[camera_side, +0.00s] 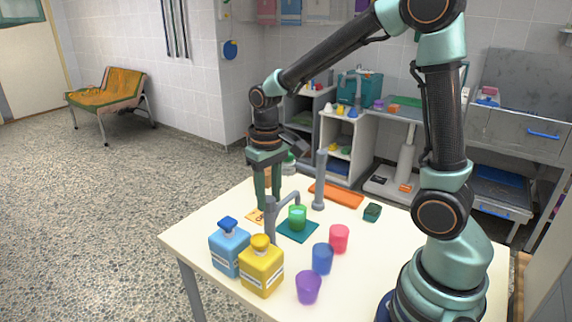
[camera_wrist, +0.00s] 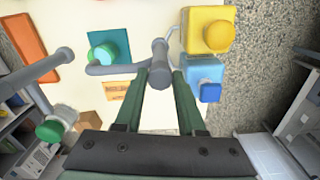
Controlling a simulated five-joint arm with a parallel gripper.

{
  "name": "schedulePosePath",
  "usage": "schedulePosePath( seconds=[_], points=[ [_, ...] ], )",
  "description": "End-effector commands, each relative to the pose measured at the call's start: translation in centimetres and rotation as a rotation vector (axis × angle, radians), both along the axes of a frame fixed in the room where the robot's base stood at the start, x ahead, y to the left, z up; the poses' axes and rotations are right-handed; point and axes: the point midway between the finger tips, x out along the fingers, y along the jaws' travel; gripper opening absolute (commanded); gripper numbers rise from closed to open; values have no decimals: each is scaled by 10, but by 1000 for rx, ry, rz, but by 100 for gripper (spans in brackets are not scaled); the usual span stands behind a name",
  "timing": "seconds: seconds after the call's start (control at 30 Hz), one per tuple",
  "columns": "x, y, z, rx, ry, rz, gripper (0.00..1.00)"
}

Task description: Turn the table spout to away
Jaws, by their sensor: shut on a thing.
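The table spout is a grey upright post (camera_side: 269,222) with a thin bent arm pointing right in the side view, toward the green cup (camera_side: 297,217) on a teal mat (camera_side: 310,235). In the wrist view the spout arm (camera_wrist: 112,69) runs left from the post, near the green cup (camera_wrist: 106,53). My gripper (camera_side: 268,207) points down at the spout. In the wrist view its green fingers (camera_wrist: 160,76) are shut on the grey spout, one on each side. The fingers partly hide what they hold.
A blue bottle (camera_side: 229,250) and a yellow bottle (camera_side: 262,270) stand close in front. Red (camera_side: 339,238), blue (camera_side: 322,259) and purple (camera_side: 308,287) cups stand to the right. Another grey post (camera_side: 320,182) and an orange slab (camera_side: 336,195) are behind.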

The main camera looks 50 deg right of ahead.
Motion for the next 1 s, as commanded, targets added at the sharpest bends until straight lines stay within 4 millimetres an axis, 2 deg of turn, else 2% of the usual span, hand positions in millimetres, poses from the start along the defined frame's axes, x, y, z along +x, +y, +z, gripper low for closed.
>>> schedulePosePath(
  seconds=[0.23, 0.47, 1.0],
  points=[
    [1, -2, 2, 0, -2, 23, 0],
    [1, -2, 2, 0, -1, 140, 0],
    [2, -2, 3, 1, 3, 635, 0]
  ],
)
